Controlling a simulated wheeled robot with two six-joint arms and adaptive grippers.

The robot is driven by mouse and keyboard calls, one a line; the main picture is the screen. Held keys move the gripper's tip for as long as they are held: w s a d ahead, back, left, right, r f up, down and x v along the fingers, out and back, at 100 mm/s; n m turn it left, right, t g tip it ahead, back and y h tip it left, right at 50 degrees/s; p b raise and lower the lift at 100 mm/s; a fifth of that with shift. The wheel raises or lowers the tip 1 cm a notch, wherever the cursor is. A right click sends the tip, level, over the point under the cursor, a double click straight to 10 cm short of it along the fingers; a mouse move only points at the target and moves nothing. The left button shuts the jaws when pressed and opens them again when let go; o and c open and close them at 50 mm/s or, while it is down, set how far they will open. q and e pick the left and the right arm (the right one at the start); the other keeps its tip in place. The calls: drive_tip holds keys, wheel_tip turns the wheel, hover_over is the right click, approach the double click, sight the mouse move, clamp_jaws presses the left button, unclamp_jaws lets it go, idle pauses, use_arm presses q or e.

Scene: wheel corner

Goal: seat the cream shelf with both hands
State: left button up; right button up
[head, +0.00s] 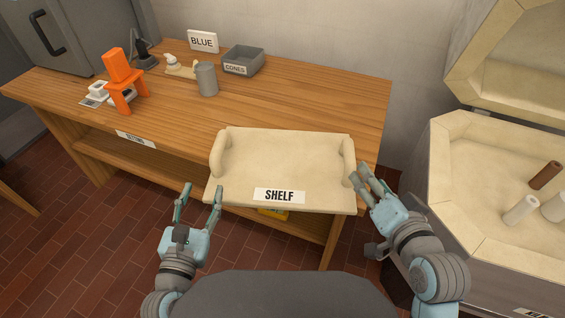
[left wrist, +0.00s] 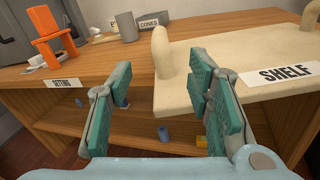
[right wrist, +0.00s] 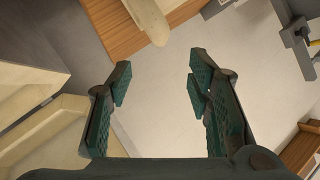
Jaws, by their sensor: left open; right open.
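The cream shelf (head: 280,160) lies on the right part of the wooden table (head: 300,95), its labelled front edge reaching past the table's front. It has a raised rounded grip at its left end (head: 219,153) and another at its right end (head: 347,160). My left gripper (head: 202,190) is open and empty at the shelf's front left corner; in the left wrist view the left grip (left wrist: 162,52) stands beyond the fingers. My right gripper (head: 363,175) is open beside the right end; in the right wrist view that grip (right wrist: 152,20) is beyond the fingers, not between them.
An open cream-lined kiln (head: 450,160) stands at the right, with a brown post (head: 545,175) and pale posts (head: 521,210) inside. An orange stool-like piece (head: 120,80), grey cup (head: 207,79) and CONES box (head: 243,60) occupy the table's back and left.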

sight(218, 149)
use_arm(q)
drive_tip(key=w, duration=0.9)
drive_tip(key=w+d, duration=0.1)
drive_tip(key=w, duration=0.4)
drive_tip(key=shift+w, duration=0.25)
use_arm(e)
drive_tip(key=x, duration=1.4)
drive_tip(key=shift+w+f, duration=0.15)
drive_tip(key=shift+w, duration=0.1)
use_arm(q)
clamp_jaws()
use_arm(e)
clamp_jaws()
use_arm(q)
drive_tip(key=shift+r, duration=0.1)
